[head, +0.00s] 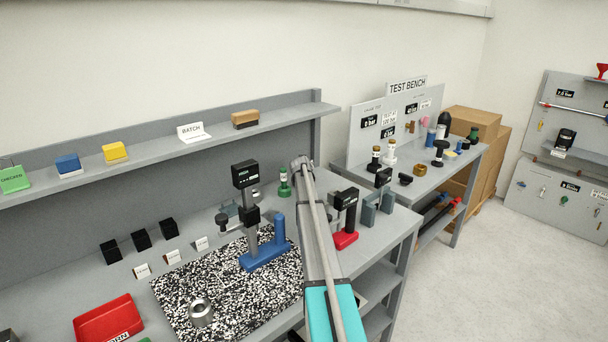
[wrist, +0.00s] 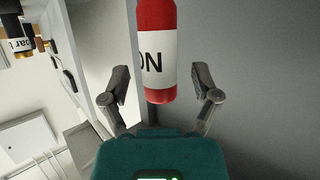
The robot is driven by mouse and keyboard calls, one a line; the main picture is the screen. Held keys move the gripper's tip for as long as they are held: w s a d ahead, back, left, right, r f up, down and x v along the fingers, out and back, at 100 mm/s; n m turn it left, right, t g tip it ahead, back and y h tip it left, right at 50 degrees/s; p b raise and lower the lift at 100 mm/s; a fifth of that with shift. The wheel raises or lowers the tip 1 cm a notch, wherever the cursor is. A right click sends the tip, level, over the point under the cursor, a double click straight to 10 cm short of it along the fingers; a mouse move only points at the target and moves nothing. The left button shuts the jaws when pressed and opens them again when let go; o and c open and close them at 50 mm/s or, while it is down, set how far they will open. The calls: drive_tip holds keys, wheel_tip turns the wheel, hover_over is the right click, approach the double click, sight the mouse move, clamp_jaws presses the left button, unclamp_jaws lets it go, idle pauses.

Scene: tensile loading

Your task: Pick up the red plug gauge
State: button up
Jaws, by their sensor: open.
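In the wrist view a red cylinder (wrist: 158,96) with a white label hangs down from the top edge of the picture. It looks like the red plug gauge, but its upper end is cut off. The label shows a dark letter N and part of another letter. My gripper (wrist: 160,76) is open, with one finger on each side of the cylinder and a visible gap on both sides. In the head view I cannot make out my fingers or this cylinder; my arm crosses the middle of the picture.
In the head view a workbench carries a speckled mat (head: 205,285), a blue stand (head: 268,255), a red-based device (head: 345,238) and a red tray (head: 108,318). A test bench (head: 425,170) with several fittings stands behind. Free floor lies at right.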

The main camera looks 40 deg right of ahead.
idle(0.3)
clamp_jaws()
idle(0.3)
